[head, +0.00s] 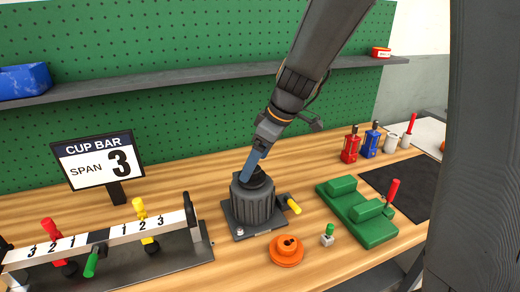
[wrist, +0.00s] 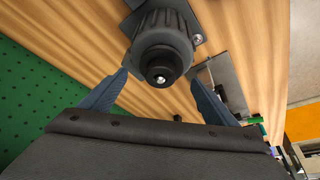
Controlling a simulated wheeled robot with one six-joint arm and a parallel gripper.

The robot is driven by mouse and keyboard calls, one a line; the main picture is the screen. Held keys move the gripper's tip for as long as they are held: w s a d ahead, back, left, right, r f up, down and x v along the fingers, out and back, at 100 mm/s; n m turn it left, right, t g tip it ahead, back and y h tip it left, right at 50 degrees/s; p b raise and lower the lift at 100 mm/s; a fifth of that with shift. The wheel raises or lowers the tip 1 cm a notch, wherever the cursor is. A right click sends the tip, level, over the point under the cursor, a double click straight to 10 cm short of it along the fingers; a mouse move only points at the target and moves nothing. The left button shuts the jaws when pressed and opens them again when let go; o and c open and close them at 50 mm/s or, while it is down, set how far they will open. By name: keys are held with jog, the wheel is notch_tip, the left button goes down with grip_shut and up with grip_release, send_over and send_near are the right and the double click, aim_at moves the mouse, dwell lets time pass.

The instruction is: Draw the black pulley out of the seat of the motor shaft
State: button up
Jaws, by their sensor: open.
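The dark grey ribbed motor (head: 254,210) stands upright on a flat plate on the wooden bench. The black pulley (head: 258,181) sits on top of it, partly hidden by my gripper in the head view. In the wrist view the pulley (wrist: 161,66) is round and black with a small bright shaft tip at its centre, and the motor (wrist: 160,28) lies behind it. My gripper (head: 249,174) comes down from the upper right over the motor. Its blue fingers (wrist: 158,80) are open, one on each side of the pulley in the wrist view, with visible gaps; nothing is held.
A yellow-handled part (head: 292,205) sticks out at the motor's right. An orange flanged piece (head: 287,250), a small green-topped part (head: 327,236) and a green fixture (head: 365,220) stand to the right. A numbered bar (head: 120,236) with coloured handles and a "SPAN 3" sign (head: 98,161) are left.

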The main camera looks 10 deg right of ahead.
jog(key=shift+p+x, duration=0.3)
jog(key=shift+x, duration=1.65)
jog(key=shift+s, duration=0.1)
jog(key=c, duration=1.5)
jog(key=shift+r+p, duration=1.65)
jog(key=shift+r, duration=1.5)
jog(key=shift+r+p, duration=1.05)
jog(key=shift+r, duration=0.95)
